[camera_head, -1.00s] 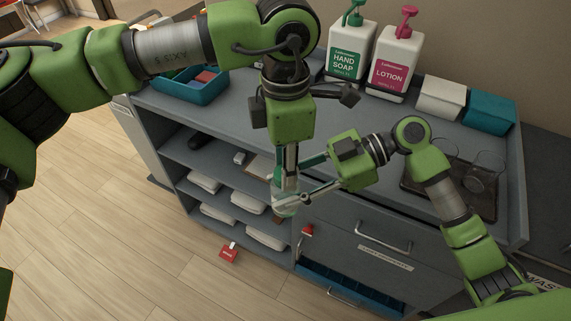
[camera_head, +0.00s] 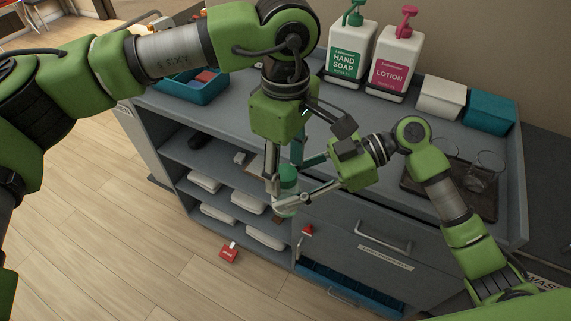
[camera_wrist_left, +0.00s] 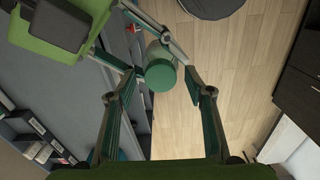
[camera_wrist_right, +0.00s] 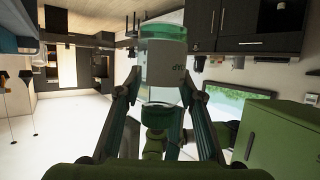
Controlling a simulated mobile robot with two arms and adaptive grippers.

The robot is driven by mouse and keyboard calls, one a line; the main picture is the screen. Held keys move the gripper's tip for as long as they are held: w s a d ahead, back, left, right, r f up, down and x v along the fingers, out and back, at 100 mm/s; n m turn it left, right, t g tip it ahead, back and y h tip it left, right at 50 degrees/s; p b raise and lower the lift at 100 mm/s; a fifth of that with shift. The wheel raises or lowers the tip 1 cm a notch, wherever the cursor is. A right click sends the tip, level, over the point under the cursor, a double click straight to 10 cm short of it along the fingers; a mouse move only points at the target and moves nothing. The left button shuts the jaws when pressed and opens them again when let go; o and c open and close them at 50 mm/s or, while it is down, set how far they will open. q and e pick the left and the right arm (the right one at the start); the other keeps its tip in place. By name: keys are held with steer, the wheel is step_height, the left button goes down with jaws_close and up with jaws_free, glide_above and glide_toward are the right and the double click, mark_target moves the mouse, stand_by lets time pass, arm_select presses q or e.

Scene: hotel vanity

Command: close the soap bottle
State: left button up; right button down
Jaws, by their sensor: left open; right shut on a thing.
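The soap bottle (camera_head: 286,207) is upright in front of the vanity, with its green cap (camera_head: 288,175) at the top. My right gripper (camera_head: 290,197) is shut around the bottle's body; the white label (camera_wrist_right: 163,68) shows upside down between its fingers in the right wrist view. My left gripper (camera_head: 285,172) points down from above and is open, its fingers on either side of the cap. The left wrist view shows the round cap (camera_wrist_left: 160,75) from above between the spread fingertips, with gaps. I cannot tell how tightly the cap sits.
Hand soap (camera_head: 347,55) and lotion (camera_head: 395,62) pump bottles stand at the back of the vanity top (camera_head: 240,100). A teal tray (camera_head: 195,90) is at left, a dark tray with glasses (camera_head: 425,195) at right. Folded towels (camera_head: 248,203) lie on the shelves. A red tag (camera_head: 229,254) is on the floor.

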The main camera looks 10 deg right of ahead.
arm_select(q)
step_height(320, 180, up, 12)
stand_by(0.5)
stand_by(0.4)
